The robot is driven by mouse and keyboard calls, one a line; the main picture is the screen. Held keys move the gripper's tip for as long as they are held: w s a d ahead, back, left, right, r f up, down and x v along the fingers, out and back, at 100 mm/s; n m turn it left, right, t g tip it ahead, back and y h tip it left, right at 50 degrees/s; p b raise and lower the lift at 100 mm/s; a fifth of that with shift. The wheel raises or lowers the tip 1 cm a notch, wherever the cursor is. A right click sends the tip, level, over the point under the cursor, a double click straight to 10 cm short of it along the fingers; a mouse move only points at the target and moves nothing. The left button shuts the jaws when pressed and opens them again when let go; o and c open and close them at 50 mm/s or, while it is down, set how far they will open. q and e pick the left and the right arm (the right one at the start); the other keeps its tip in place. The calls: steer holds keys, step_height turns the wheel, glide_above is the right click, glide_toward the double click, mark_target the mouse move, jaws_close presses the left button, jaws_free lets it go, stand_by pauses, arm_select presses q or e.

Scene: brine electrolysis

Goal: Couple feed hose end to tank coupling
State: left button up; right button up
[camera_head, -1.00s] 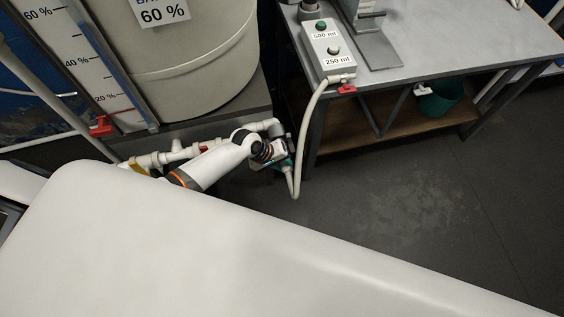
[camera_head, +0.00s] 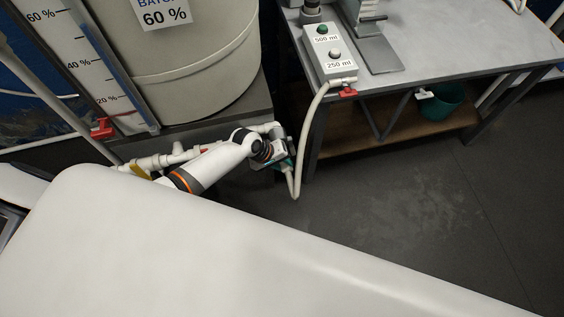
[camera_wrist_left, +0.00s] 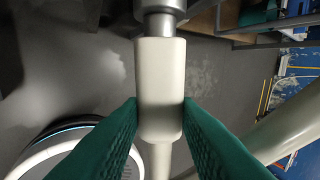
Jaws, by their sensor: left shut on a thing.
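My left gripper (camera_head: 284,165) is low beside the tank stand, in front of the pipe's right end. In the left wrist view its green fingers (camera_wrist_left: 160,118) are shut on the feed hose end (camera_wrist_left: 159,75), a cream sleeve. The far end of the sleeve meets a grey metal fitting, apparently the tank coupling (camera_wrist_left: 161,22); I cannot tell whether it is locked on. The feed hose (camera_head: 311,118) hangs from the bench's red valve, loops low and rises to the gripper. In the head view the wrist hides the joint. My right gripper is not in view.
The large brine tank (camera_head: 195,65) stands at upper left, with white pipework (camera_head: 155,162) below it. The bench (camera_head: 480,50) with a button box (camera_head: 330,52) is at upper right. A teal bucket (camera_head: 440,103) is on its lower shelf. The floor in front is clear.

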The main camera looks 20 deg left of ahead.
arm_select(q)
steer(key=shift+w+a, duration=0.3)
steer(key=shift+w, duration=0.2)
stand_by(0.6)
stand_by(0.6)
steer(key=shift+w+a, duration=0.3)
steer(key=shift+w, duration=0.15)
stand_by(0.4)
steer(key=shift+a, duration=0.1)
stand_by(0.7)
steer(key=o, duration=1.1)
